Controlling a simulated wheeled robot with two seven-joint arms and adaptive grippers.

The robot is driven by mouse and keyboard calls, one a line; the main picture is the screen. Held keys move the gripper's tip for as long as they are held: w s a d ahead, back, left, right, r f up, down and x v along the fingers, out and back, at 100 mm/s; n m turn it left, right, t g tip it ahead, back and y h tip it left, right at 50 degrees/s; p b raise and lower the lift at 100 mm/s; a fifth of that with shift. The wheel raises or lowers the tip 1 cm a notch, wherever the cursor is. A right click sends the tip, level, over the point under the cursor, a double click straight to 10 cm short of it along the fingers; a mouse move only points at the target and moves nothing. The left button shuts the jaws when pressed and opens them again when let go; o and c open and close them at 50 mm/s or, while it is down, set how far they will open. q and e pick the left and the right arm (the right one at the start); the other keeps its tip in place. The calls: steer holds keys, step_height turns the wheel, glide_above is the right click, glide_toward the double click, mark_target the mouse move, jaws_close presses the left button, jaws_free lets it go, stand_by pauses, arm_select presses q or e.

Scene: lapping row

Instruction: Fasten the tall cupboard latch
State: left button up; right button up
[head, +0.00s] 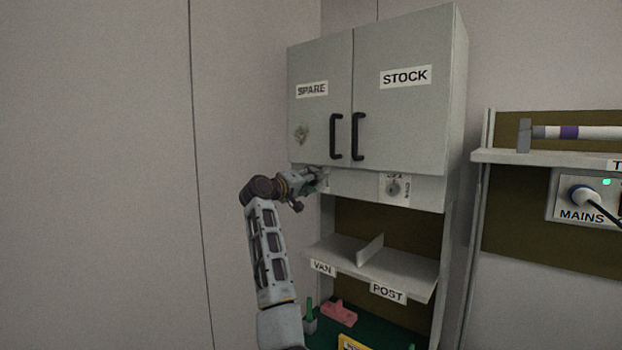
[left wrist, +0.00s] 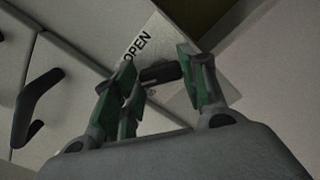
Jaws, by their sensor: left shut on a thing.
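The grey wall cupboard (head: 400,125) has two closed doors, marked SPARE (head: 312,89) and STOCK (head: 405,76). My left gripper (head: 313,182) is at the strip below the SPARE door and hides most of the latch there. In the left wrist view, the green-padded fingers of this gripper (left wrist: 163,82) are shut on a dark latch handle (left wrist: 160,73). The handle sits on a pale plate (left wrist: 165,40) with the word OPEN; the plate's other wording is hidden. A second round latch (head: 394,187) on its own plate is below the STOCK door. My right gripper is not in view.
Two black door handles (head: 336,136) (head: 358,136) stick out near the gripper. Below are a shelf marked VAN and POST (head: 400,278) and a pink object (head: 339,312) on a green surface. The left wall is bare.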

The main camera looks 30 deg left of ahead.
arm_select(q)
steer(key=n+p, duration=0.4)
steer(key=n, duration=0.2)
steer(key=shift+n, duration=0.3)
stand_by(0.3)
steer(key=o, duration=1)
steer(key=shift+a, duration=0.1)
steer(key=shift+s, duration=0.1)
steer(key=shift+s+a, duration=0.15)
steer(key=shift+s, duration=1.8)
steer(key=shift+s+a, duration=0.15)
steer(key=shift+s, duration=1.85)
steer(key=shift+s+a, duration=0.15)
steer(key=shift+s, duration=1.8)
